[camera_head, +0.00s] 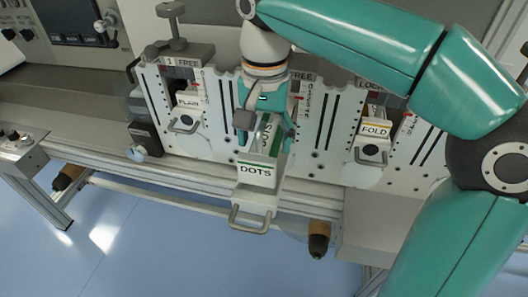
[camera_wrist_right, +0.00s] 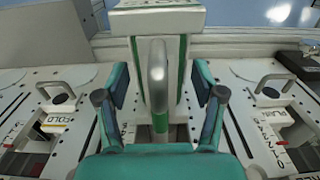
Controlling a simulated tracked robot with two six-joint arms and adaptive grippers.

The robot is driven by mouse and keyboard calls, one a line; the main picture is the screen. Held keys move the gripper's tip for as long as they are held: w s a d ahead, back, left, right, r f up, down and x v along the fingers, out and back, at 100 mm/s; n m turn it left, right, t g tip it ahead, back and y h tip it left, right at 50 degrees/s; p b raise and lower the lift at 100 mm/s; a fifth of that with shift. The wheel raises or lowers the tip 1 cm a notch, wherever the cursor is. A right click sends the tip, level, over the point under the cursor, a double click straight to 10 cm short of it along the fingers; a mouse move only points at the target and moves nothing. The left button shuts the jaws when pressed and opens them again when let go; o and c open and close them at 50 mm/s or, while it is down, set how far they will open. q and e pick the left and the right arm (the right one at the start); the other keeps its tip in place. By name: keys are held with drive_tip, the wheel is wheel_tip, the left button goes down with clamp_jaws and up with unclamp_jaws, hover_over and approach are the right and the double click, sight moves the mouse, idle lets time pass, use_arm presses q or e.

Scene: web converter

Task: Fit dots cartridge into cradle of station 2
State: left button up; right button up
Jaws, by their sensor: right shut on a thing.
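The white dots cartridge (camera_head: 257,180) with a green stripe and a DOTS label is at the middle station, its front end and metal handle (camera_head: 250,220) sticking out toward me. My right gripper (camera_head: 265,128) comes down from above and is shut on it. In the right wrist view the cartridge (camera_wrist_right: 185,60) stands between the two fingers (camera_wrist_right: 160,100), with a grey bar in front of it. The middle station has a FREE sign (camera_head: 301,77). Its cradle is mostly hidden by the gripper and cartridge, so I cannot tell how well the cartridge is seated. My left gripper is not in view.
The plain cartridge (camera_head: 188,102) sits at station 1 on the left, under a 1 FREE sign (camera_head: 183,62). The fold cartridge (camera_head: 375,132) sits at the right station. A metal rail runs below the slotted white plates. Blue floor (camera_head: 150,230) lies open in front.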

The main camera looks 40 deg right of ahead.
sight(265, 117)
drive_tip(key=shift+f, duration=1.7)
drive_tip(key=o, duration=1.6)
drive_tip(key=shift+f+b, duration=0.1)
drive_tip(key=shift+b, duration=0.2)
drive_tip(key=shift+c, duration=0.2)
wheel_tip(265, 117, up, 12)
drive_tip(key=p, duration=0.3)
